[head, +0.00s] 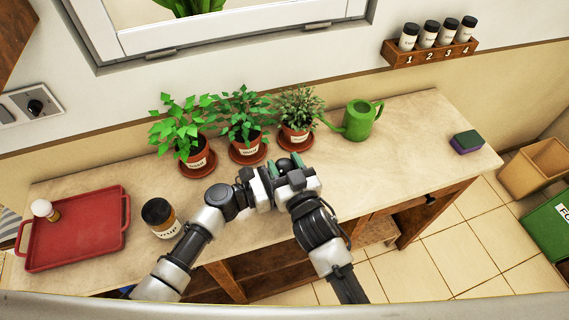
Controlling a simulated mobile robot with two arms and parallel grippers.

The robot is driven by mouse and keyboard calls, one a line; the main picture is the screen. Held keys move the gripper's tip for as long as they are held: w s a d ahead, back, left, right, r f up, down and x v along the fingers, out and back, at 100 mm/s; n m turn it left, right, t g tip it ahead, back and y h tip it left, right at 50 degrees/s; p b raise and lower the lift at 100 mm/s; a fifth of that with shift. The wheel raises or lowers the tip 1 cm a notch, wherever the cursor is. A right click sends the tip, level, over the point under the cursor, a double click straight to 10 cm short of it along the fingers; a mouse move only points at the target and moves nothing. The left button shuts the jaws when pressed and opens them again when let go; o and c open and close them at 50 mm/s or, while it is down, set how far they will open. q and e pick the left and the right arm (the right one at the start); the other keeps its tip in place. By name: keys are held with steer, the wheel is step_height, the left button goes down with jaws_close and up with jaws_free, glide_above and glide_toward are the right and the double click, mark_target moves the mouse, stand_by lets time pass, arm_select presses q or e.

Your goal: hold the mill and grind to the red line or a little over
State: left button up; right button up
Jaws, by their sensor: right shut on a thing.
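My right gripper (283,168) is over the counter in front of the potted plants, with green finger pads on either side of a dark rounded thing (285,164). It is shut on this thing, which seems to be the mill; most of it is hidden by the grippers. My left gripper (262,188) comes in from the left and meets the right one at the same place. Its fingers are hidden, so I cannot tell whether it is open or shut. I see no red line and no ground contents.
Potted plants (247,147) and a green watering can (360,121) stand behind the grippers. A labelled jar (160,218) and a red tray (108,227) with a small white-topped container (45,210) are left. A sponge (466,142) lies right. A numbered rack (430,55) holds shakers on the wall.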

steer(key=shift+d+r+h, duration=0.1)
steer(key=shift+h, duration=0.2)
steer(key=o, duration=0.9)
steer(key=v, duration=1.2)
steer(key=shift+f, duration=0.25)
